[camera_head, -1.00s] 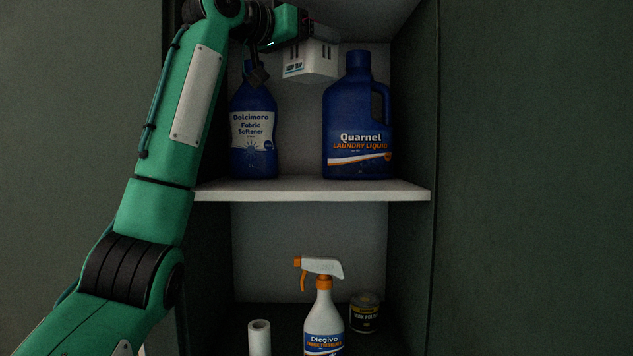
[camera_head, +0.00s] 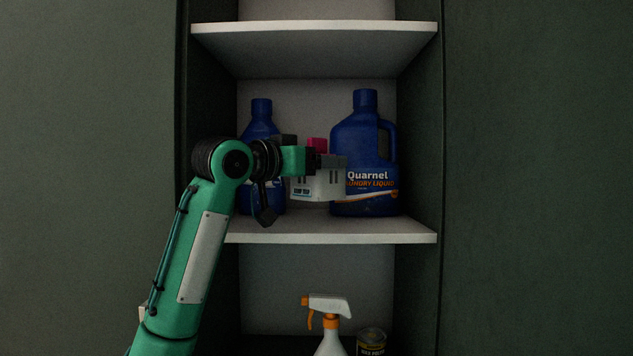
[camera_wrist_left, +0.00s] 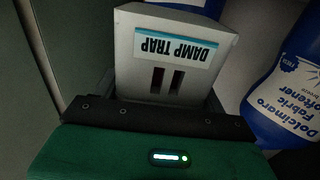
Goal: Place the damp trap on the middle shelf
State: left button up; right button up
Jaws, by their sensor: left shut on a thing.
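The damp trap (camera_head: 316,186) is a small white box with dark slots and a blue-and-white label. It is in the middle shelf compartment, low over the middle shelf board (camera_head: 330,236) and between the two blue bottles. I cannot tell whether its base touches the board. My left gripper (camera_head: 322,163) is shut on the damp trap from the left. In the left wrist view the damp trap (camera_wrist_left: 176,55) fills the space beyond the gripper (camera_wrist_left: 160,100), its label upside down. A pink-red part (camera_head: 317,145) shows above it; whose it is is unclear. My right gripper is not in view.
A blue fabric softener bottle (camera_head: 261,122) stands at the left, partly behind my arm. The blue Quarnel laundry jug (camera_head: 363,150) stands at the right, overlapped by the trap. The upper shelf (camera_head: 315,30) is overhead. A spray bottle (camera_head: 328,305) and a wax tin (camera_head: 371,342) are below.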

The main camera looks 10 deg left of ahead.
aim_at(317, 189)
pick_arm(q)
jog(key=shift+w+f, duration=0.1)
jog(key=shift+f, duration=0.75)
notch_tip(317, 189, down, 2)
jog(key=shift+f+p, duration=0.25)
jog(key=shift+p, duration=0.5)
jog(key=shift+f, duration=0.4)
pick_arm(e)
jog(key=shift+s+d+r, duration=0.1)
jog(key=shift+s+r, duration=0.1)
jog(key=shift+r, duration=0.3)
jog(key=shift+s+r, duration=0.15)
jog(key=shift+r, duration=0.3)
pick_arm(q)
jog(key=o, duration=0.6)
jog(key=shift+f, duration=0.2)
jog(key=o, duration=0.4)
jog(key=shift+r, duration=0.15)
